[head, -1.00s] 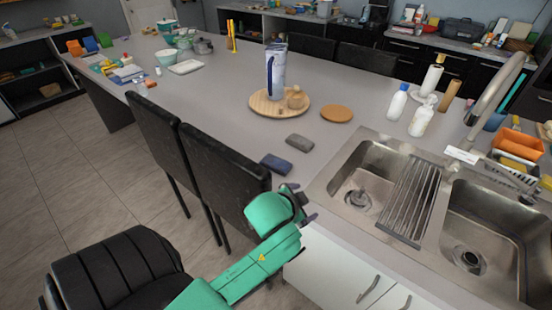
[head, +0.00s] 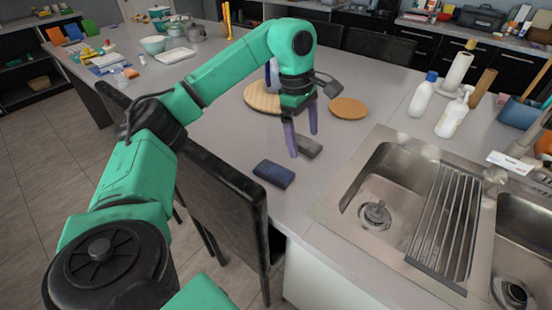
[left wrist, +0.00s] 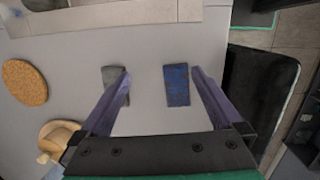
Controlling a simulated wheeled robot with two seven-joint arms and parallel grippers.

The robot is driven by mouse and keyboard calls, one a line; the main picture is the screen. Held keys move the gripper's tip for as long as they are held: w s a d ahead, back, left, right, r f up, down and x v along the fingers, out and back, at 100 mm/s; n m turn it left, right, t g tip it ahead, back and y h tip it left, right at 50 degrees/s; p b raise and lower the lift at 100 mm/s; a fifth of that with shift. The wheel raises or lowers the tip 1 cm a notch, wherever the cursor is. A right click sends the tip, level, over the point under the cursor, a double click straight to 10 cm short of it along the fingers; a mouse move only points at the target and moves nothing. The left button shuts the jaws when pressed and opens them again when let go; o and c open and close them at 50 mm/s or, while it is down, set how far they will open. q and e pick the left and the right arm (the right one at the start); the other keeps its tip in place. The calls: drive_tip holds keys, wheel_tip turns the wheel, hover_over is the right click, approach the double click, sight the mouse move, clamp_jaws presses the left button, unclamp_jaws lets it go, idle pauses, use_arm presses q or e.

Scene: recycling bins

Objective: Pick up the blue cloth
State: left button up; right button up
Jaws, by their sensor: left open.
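The blue cloth (head: 273,174) lies folded flat on the grey counter, near its front edge and left of the sink. My left gripper (head: 302,146) is open and empty, pointing down above the counter. In the head view its fingers are to the right of the blue cloth and over a grey cloth (head: 308,147). In the left wrist view the blue cloth (left wrist: 177,85) shows between the fingers, closer to the right one, and the grey cloth (left wrist: 115,84) is beside the left finger. My right gripper is not in view.
A round wooden board (head: 262,98) and a cork mat (head: 348,108) lie behind the gripper. The sink (head: 385,185) with a drying rack (head: 440,225) is at the right. A black chair (head: 225,205) stands against the counter's front. The counter around the cloths is clear.

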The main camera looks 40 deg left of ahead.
use_arm(q)
drive_tip(key=s+a+g+y, duration=0.1)
drive_tip(key=s+a+y, duration=0.1)
drive_tip(key=a, duration=0.4)
drive_tip(key=b, duration=0.4)
hover_over(278, 172)
wheel_tip(278, 172, down, 4)
drive_tip(key=shift+n, duration=0.3)
wheel_tip(278, 172, down, 9)
drive_tip(key=shift+r+p, duration=0.15)
drive_tip(key=shift+p, duration=0.9)
drive_tip(key=shift+w, duration=0.1)
drive_tip(key=c, duration=1.3)
